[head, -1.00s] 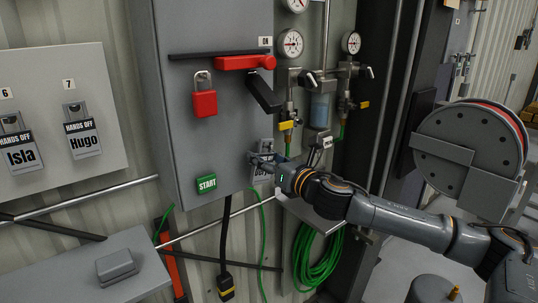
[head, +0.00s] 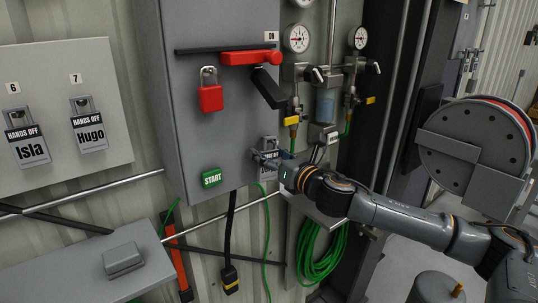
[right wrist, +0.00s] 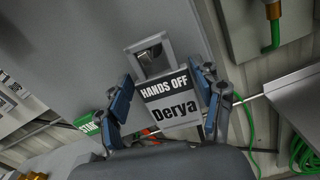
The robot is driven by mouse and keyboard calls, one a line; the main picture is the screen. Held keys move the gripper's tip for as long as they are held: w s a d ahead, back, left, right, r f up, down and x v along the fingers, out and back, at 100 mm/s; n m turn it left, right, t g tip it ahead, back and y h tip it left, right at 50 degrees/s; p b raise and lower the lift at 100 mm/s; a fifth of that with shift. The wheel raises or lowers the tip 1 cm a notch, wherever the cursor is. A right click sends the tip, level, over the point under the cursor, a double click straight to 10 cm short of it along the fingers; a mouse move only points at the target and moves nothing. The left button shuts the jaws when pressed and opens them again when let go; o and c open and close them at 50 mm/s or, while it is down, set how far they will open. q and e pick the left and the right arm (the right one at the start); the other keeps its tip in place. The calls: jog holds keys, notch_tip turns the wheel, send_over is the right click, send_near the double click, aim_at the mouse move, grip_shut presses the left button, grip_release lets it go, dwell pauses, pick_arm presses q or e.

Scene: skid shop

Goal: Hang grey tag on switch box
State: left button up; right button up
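The grey switch box (head: 200,130) stands upright at the centre of the head view. It has a red handle, a black lever, a red padlock (head: 211,98) and a green START button (head: 211,178). My right gripper (head: 268,160) is at the box's lower right corner. In the right wrist view the tag (right wrist: 172,100) reads "HANDS OFF Derya" and sits slightly tilted between both fingers (right wrist: 165,98). I cannot tell whether it touches the box. My left gripper is not in view.
A pale board (head: 60,120) at left holds the tags Isla (head: 28,150) and Hugo (head: 88,130). Gauges and pipes (head: 325,85) stand right of the box. A small shelf (head: 318,208), a green hose (head: 320,255) and a hose reel (head: 475,150) are near my arm.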

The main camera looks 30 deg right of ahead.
jog(key=shift+o, duration=0.2)
jog(key=shift+s, duration=0.15)
jog(key=s, duration=1.1)
jog(key=shift+s+d, duration=0.4)
jog(key=shift+d, duration=0.05)
jog(key=shift+f, duration=0.15)
